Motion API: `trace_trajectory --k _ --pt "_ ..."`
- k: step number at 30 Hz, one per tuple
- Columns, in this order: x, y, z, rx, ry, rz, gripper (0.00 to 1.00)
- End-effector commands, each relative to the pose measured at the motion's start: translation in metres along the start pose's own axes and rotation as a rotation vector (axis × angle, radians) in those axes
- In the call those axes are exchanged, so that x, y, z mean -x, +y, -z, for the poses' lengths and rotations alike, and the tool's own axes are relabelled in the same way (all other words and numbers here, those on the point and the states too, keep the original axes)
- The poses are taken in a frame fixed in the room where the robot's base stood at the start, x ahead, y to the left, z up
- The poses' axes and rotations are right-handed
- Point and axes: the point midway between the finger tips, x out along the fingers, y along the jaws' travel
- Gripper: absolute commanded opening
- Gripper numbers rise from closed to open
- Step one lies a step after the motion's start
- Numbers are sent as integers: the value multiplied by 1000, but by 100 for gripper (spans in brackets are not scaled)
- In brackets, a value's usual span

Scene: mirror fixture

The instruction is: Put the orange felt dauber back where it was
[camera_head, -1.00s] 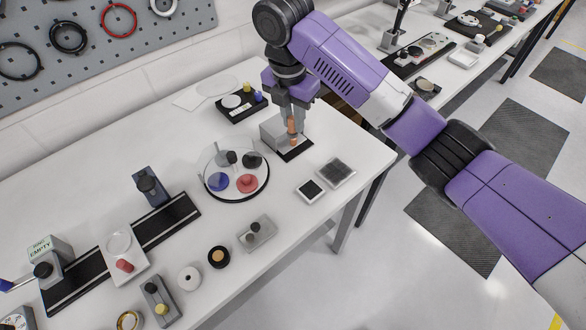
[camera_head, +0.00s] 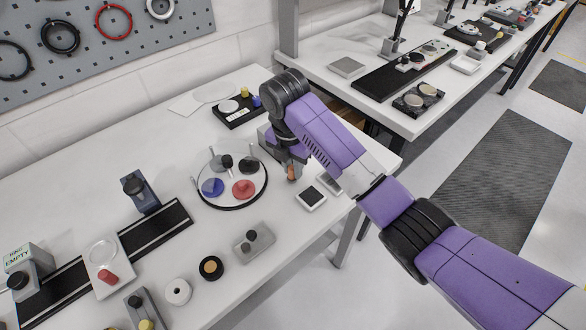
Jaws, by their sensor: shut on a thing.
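The orange felt dauber (camera_head: 292,173) is a small upright orange-brown piece under my gripper (camera_head: 291,163). My gripper is shut on it, near the front right edge of the white table. The dauber is left of and behind a small pad with a dark square (camera_head: 312,198), and right of the round tray. Whether its lower end touches the table cannot be told. My wrist and arm cover much of the grey block (camera_head: 264,134) behind it.
The round tray (camera_head: 236,206) holds blue, red and dark pieces. A grey block with a dark knob (camera_head: 254,243) stands in front. A black tray (camera_head: 237,117) with small pieces lies behind. A second pad (camera_head: 328,182) sits close to my arm. The table's right edge is near.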

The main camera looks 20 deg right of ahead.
Motion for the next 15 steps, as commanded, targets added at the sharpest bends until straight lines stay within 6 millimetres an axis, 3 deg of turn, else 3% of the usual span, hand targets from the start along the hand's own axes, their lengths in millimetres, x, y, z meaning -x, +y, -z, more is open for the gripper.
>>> trace_trajectory --k 12,13,15 --pt "-9 0 1 0 0 0 0" --pt "-9 0 1 0 0 0 20" --pt "-9 0 1 0 -1 0 34"
